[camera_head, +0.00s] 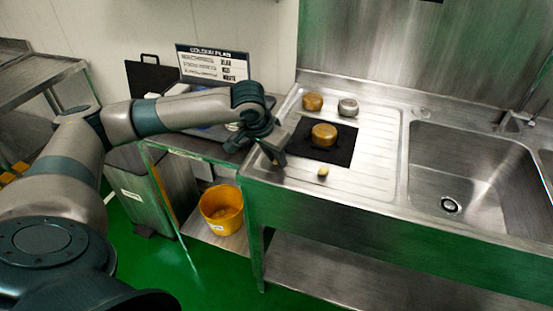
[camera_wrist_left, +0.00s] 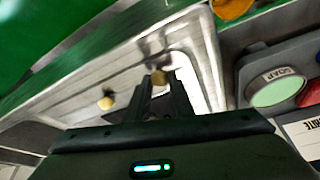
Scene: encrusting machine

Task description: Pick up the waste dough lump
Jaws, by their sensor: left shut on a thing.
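My left gripper (camera_head: 274,157) is over the left end of the sink's ribbed drainboard, pointing down. In the left wrist view its fingers (camera_wrist_left: 160,88) are shut on a small brownish dough lump (camera_wrist_left: 160,77) at their tips. That lump is hidden behind the fingers in the head view. Another small yellowish lump (camera_head: 323,172) lies on the drainboard in front of the black mat, to the right of the gripper and apart from it. It also shows in the left wrist view (camera_wrist_left: 106,103). My right gripper is not in view.
A large golden-brown piece (camera_head: 324,135) sits on the black mat (camera_head: 340,153). A golden metal piece (camera_head: 312,102) and a silver one (camera_head: 348,107) stand behind it. The sink basin (camera_head: 470,165) is at right. A yellow bucket (camera_head: 222,209) stands below, left. A sign (camera_head: 212,64) stands behind.

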